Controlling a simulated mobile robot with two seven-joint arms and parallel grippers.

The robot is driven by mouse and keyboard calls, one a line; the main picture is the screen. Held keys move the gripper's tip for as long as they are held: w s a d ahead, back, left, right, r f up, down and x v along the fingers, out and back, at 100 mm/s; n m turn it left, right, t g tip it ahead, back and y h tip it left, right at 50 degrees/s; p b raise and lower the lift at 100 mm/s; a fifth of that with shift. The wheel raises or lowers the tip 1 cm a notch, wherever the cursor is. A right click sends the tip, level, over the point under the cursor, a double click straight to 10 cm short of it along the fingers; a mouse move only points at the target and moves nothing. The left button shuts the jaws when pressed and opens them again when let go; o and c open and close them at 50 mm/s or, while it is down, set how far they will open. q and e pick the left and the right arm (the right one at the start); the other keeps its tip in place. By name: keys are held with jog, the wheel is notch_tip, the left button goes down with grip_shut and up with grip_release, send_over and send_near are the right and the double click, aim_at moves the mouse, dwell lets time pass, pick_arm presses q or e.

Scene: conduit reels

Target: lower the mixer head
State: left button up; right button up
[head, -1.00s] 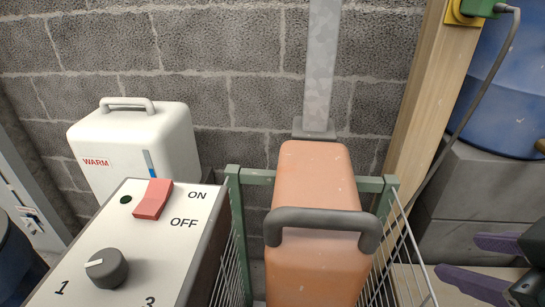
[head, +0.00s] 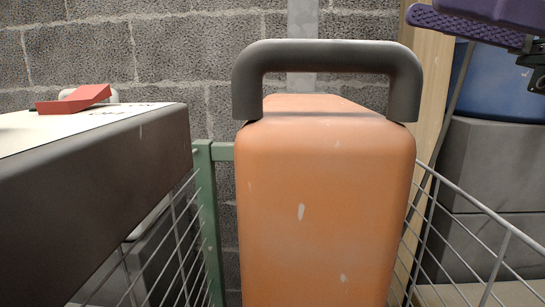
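An orange, rounded box-like body (head: 318,200) with a thick dark grey handle (head: 325,55) across its top stands upright in the middle of the head view. I cannot tell from this view whether it is the mixer head, and no hinge or bowl shows. My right gripper (head: 470,20) is at the upper right, its purple fingers partly cut off by the frame edge. The fingers look apart, with nothing seen between them, and are clear of the handle, to its right. My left gripper is out of view.
Wire mesh panels (head: 470,215) flank the orange body, with a green post (head: 207,215) at left. A wooden post, grey blocks (head: 495,165) and a blue drum (head: 500,85) stand at right. A block wall is behind.

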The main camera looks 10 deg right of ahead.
aim_at(402, 56)
jog(key=f+n, duration=0.1)
jog(key=s+f+n+g, duration=0.1)
jog(key=f+n+g+b, duration=0.1)
jog(key=shift+s+d+f+h, duration=0.2)
jog(key=shift+s+d+h, duration=0.1)
jog(key=shift+s+h, duration=0.1)
jog(key=shift+a+f+n+g, duration=0.1)
jog(key=shift+a+n+g, duration=0.05)
jog(key=shift+n+g, duration=0.2)
jog(key=p+x, duration=0.2)
jog(key=x, duration=0.6)
jog(key=shift+a, duration=0.2)
jog(key=shift+w+a, duration=0.1)
jog(key=shift+a, duration=0.45)
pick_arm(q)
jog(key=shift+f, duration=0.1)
pick_arm(e)
grip_shut()
